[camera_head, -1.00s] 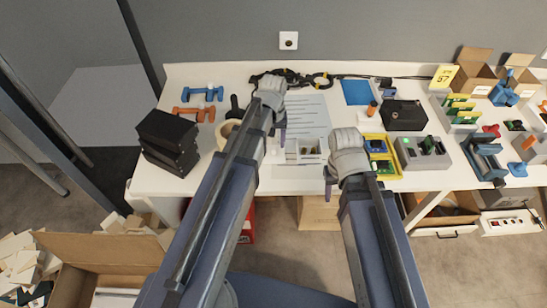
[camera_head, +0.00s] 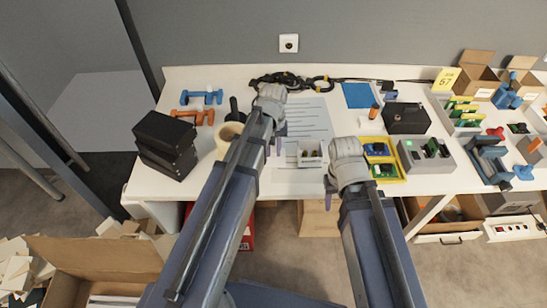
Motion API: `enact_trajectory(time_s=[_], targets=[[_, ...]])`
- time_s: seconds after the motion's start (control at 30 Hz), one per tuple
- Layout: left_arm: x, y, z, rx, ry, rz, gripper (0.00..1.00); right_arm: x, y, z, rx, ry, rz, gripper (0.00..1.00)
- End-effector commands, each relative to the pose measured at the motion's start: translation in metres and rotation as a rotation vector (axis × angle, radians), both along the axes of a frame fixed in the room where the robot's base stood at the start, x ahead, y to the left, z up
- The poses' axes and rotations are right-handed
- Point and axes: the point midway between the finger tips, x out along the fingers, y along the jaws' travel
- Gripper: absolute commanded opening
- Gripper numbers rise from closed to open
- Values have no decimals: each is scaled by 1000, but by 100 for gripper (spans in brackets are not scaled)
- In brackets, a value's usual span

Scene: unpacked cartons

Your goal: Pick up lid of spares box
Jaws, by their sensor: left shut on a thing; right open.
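A small open box with compartments (camera_head: 310,153), light in colour, stands on the white table between my grippers. It may be the spares box, but no label is readable. I cannot make out a lid. My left gripper (camera_head: 280,131) is over the printed sheet, left of and behind this box. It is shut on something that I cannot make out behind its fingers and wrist. My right gripper (camera_head: 328,183) is at the table's front edge, just right of and nearer than the box. It is open, with its fingers mostly hidden by its wrist.
The white table (camera_head: 200,88) is crowded. Black boxes (camera_head: 166,145) and a beige cup-like ring (camera_head: 228,135) stand left. A yellow tray (camera_head: 384,172), a grey box with green parts (camera_head: 426,156) and a black case (camera_head: 407,117) stand right. A paper sheet (camera_head: 312,118) lies mid-table.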

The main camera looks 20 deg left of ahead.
Motion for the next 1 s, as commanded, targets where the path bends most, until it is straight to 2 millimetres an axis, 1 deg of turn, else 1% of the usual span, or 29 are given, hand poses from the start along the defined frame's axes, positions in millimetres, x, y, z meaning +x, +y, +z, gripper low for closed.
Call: enact_trajectory(time_s=[0.67,0.87,1.0], targets=[[0,0,1,0,0,0,0,0,0,1,0,0,0,50],[0,0,13,0,0,0,0,0,0,13,0,0,0,50],[0,0,29,0,0,0,0,0,0,29,0,0,0,50]])
